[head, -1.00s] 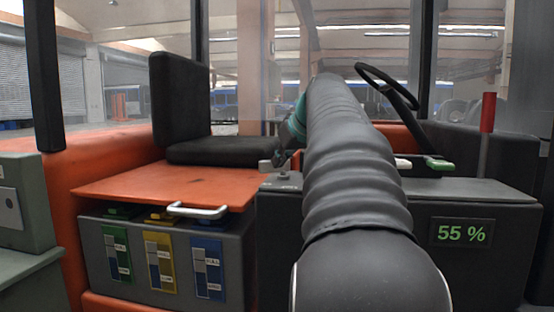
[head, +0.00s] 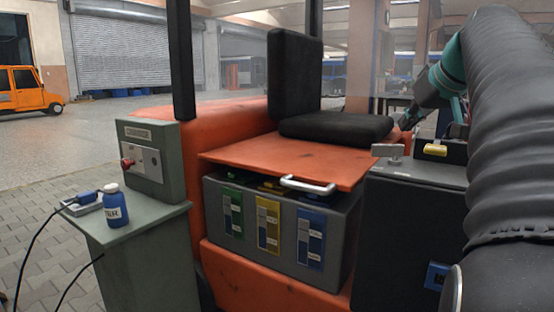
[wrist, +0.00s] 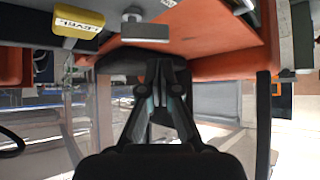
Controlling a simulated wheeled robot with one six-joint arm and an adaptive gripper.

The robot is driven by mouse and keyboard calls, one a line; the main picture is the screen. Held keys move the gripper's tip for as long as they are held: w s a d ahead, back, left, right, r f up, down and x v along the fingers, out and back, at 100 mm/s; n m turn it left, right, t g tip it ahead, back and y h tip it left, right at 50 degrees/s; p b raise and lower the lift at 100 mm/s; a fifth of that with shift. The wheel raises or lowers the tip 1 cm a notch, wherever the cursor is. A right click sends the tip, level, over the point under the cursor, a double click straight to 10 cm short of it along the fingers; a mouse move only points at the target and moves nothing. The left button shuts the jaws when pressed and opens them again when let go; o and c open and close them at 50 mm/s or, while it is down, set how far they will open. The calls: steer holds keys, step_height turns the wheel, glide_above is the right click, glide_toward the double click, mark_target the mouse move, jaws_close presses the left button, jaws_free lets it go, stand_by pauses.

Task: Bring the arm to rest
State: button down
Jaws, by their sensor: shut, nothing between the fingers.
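My arm reaches up the right side of the head view, ending in a teal wrist section. My gripper (head: 407,118) is small and dark there, beside the right end of the black seat (head: 338,128) and above the orange lid. In the wrist view my gripper (wrist: 160,82) points away from the camera, its two fingers together and empty. The wrist picture appears upside down. The fingertips overlap the dark seat in that view; whether they touch it I cannot tell.
The orange lid (head: 285,155) with a white handle (head: 308,186) covers a box of green, yellow and blue cells. A grey lever (head: 387,150) and a yellow block (head: 435,149) stand right. A blue bottle (head: 115,206) and a blue plug (head: 84,198) sit on a grey-green cabinet.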

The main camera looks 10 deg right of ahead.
steer(key=s+a+f+g+y, duration=0.1)
steer(key=s+a+f, duration=0.2)
steer(key=a+f, duration=0.55)
steer(key=s+a+f+g, duration=0.1)
steer(key=s+a+f, duration=0.2)
steer(key=a+f, duration=0.5)
steer(key=s+a+f, duration=0.3)
steer(key=s+f, duration=0.1)
steer(key=f, duration=0.2)
steer(key=s+a+f+g, duration=0.1)
steer(key=s+a+f, duration=0.2)
steer(key=s+f, duration=0.2)
steer(key=s+a+f+n+g, duration=0.1)
steer(key=s+a+f, duration=0.2)
steer(key=f, duration=0.4)
steer(key=shift+s+a, duration=0.35)
steer(key=shift+s, duration=0.3)
